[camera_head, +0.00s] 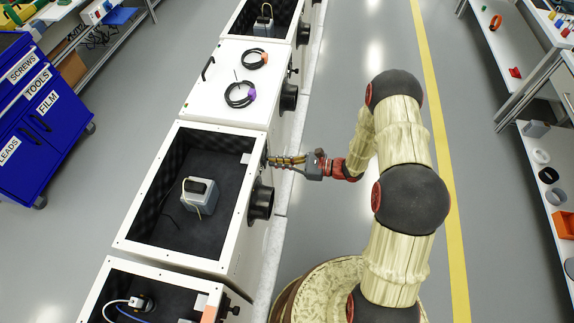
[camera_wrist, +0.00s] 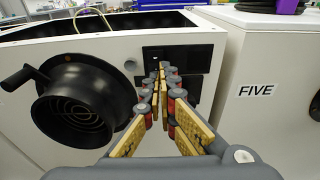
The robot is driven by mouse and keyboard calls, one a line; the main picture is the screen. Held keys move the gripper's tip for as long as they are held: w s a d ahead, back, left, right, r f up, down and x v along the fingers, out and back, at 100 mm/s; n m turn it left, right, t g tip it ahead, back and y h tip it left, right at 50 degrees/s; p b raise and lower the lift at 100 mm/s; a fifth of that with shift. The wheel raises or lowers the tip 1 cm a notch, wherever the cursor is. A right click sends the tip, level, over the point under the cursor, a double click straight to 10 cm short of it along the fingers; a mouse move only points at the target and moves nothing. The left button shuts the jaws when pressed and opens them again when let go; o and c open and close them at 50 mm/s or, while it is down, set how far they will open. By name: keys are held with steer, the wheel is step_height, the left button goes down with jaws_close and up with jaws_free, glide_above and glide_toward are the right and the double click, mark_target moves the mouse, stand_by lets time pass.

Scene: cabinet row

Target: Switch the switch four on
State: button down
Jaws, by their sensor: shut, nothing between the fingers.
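The open white cabinet (camera_head: 168,256) stands beside my arm, and its side wall fills the left of the wrist view (camera_wrist: 50,52). A black switch panel (camera_wrist: 203,58) is set in that wall near its right end. My gripper (camera_head: 272,160) reaches sideways to this wall. In the wrist view its fingers (camera_wrist: 162,70) are closed together and empty, with the tips in front of the panel's left part. The switch itself is mostly hidden behind the fingertips, so I cannot tell its position or whether the tips touch it. No number "four" is readable.
A black round vent with a handle (camera_wrist: 85,103) sticks out left of the panel. The neighbouring cabinet, marked FIVE (camera_wrist: 256,91), stands close on the right; its lid (camera_head: 212,100) carries coiled cables. A blue tool cart (camera_head: 45,125) stands beyond. The aisle floor is clear.

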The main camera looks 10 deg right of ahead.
steer(key=shift+w+a, duration=0.15)
steer(key=shift+a, duration=0.2)
steer(key=shift+w+a+f+y+b, duration=0.15)
steer(key=shift+a+f+y+b, duration=0.3)
steer(key=shift+y+b, duration=0.15)
steer(key=shift+f, duration=0.1)
steer(key=shift+s+d+f, duration=0.1)
steer(key=shift+s+d, duration=0.1)
steer(key=shift+d, duration=0.1)
steer(key=f+p+v, duration=0.1)
steer(key=p+v, duration=0.1)
steer(key=v, duration=1.1)
steer(key=shift+d+f+t, duration=0.2)
steer(key=shift+t, duration=0.2)
